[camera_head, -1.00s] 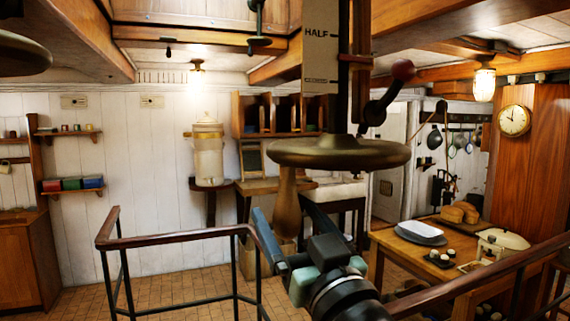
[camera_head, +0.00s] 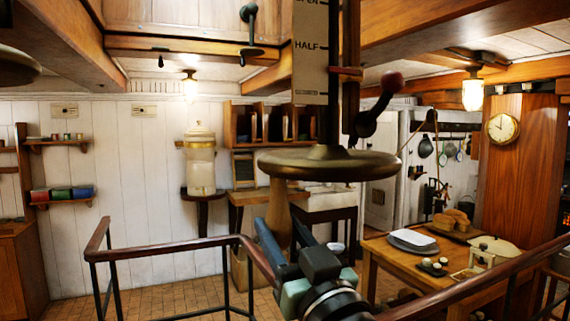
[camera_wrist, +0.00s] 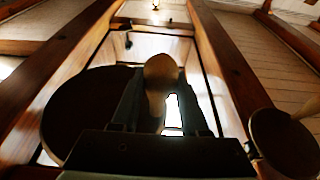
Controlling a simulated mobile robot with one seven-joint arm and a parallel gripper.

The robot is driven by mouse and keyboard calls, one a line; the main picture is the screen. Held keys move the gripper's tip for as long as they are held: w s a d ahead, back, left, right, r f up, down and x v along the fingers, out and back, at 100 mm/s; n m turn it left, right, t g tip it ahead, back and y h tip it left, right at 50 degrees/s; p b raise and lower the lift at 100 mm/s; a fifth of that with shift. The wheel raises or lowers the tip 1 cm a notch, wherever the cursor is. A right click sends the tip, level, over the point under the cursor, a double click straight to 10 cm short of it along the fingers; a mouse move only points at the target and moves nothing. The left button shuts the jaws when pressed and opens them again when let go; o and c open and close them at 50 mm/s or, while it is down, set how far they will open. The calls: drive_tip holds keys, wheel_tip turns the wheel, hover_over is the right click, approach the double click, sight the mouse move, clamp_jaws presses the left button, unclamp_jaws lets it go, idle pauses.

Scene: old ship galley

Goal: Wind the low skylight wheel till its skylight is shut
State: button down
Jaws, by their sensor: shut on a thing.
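The low skylight wheel (camera_head: 328,163) is a flat bronze disc on an upright shaft in the middle of the head view. Its wooden handle (camera_head: 279,218) hangs from the left side of the rim. My gripper (camera_head: 278,248) is shut on this handle from below. In the wrist view the handle (camera_wrist: 160,72) stands between my fingers, with a dark disc (camera_wrist: 85,120) at left. A scale plate (camera_head: 309,60) behind the wheel reads OPEN and HALF, with a blurred lowest label. A red pointer (camera_head: 346,71) sits between HALF and that label. A framed skylight opening (camera_wrist: 190,48) shows overhead.
A red-knobbed crank (camera_head: 378,105) sits just above the wheel at right. A railing (camera_head: 180,243) runs around the front. A table (camera_head: 385,246) with plates and bread stands right. Another dark disc (camera_head: 15,68) hangs at upper left.

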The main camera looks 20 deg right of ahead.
idle(0.5)
drive_tip(key=w+d+b, duration=0.5)
drive_tip(key=w+d, duration=0.1)
drive_tip(key=w, duration=0.4)
drive_tip(key=d+b, duration=0.3)
drive_tip(key=d, duration=0.3)
drive_tip(key=s+d+b, duration=0.4)
drive_tip(key=s+b, duration=0.2)
drive_tip(key=s, duration=0.8)
drive_tip(key=s+a+b, duration=0.2)
drive_tip(key=s+a, duration=0.1)
drive_tip(key=a, duration=0.4)
drive_tip(key=shift+f, duration=0.15)
